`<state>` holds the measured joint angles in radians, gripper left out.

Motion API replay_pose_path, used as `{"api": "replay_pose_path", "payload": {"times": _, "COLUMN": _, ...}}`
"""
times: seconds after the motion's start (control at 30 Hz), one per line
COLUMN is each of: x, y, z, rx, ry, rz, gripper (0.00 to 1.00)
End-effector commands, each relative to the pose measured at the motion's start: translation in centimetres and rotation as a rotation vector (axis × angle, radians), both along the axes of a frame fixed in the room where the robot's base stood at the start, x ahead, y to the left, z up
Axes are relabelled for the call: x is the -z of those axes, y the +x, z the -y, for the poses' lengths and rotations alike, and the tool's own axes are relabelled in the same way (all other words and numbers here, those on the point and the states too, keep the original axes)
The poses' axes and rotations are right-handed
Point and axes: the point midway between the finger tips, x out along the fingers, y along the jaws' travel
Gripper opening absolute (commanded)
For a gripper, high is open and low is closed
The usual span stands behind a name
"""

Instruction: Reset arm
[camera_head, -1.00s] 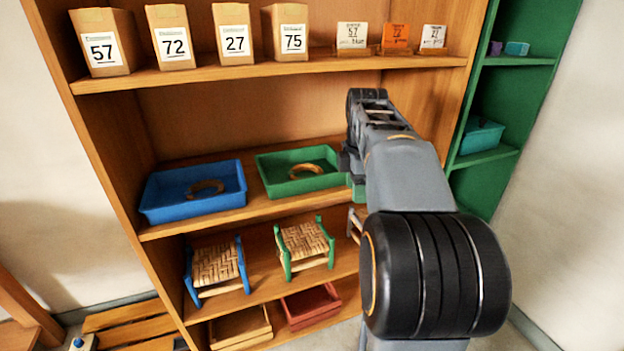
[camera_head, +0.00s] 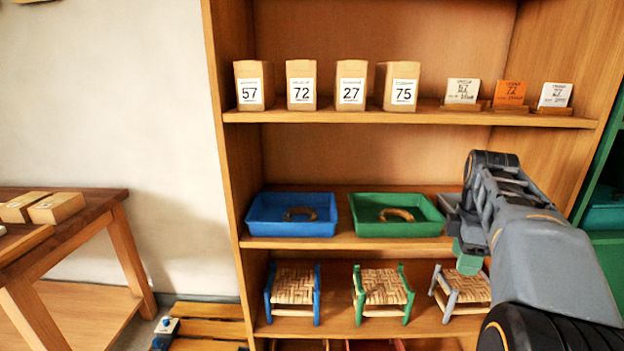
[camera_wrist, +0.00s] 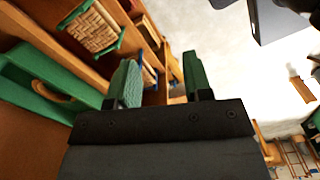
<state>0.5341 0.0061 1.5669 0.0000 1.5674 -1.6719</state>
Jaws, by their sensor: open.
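My arm reaches in from the right in the head view. My gripper (camera_head: 468,258) hangs in front of the shelf unit, right of the green tray (camera_head: 398,232); one green finger pad shows there. In the wrist view my gripper (camera_wrist: 163,84) has both green fingers apart, with nothing between them. The green tray (camera_wrist: 45,72) and a green-framed woven stool (camera_wrist: 92,28) show at the left of the wrist view, beyond the fingers.
A blue tray (camera_head: 292,228) stands left of the green one, each holding a ring. Woven stools (camera_head: 292,287) stand below. Numbered boxes (camera_head: 301,86) and cards (camera_head: 510,93) line the top shelf. A wooden table (camera_head: 125,240) stands at left; wall between is bare.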

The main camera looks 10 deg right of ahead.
Motion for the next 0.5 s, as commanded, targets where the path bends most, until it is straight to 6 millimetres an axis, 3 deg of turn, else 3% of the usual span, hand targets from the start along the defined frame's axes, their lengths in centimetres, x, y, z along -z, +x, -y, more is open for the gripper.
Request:
{"api": "replay_pose_path", "payload": {"times": 0.1, "x": 0.2, "y": 0.7, "z": 0.4, "rx": 0.183, "ry": -0.017, "rz": 0.038, "gripper": 0.46}}
{"api": "replay_pose_path", "payload": {"times": 0.27, "x": 3.6, "y": 0.7, "z": -0.1, "rx": 0.621, "ry": -0.016, "rz": 0.083, "gripper": 0.46}}
{"api": "replay_pose_path", "payload": {"times": 0.37, "x": 4.3, "y": 0.1, "z": -2.7, "rx": 0.881, "ry": 0.000, "rz": 0.130, "gripper": 0.46}}
{"api": "replay_pose_path", "payload": {"times": 0.5, "x": 4.4, "y": -1.7, "z": -8.0, "rx": 1.168, "ry": 0.054, "rz": 0.200, "gripper": 0.46}}
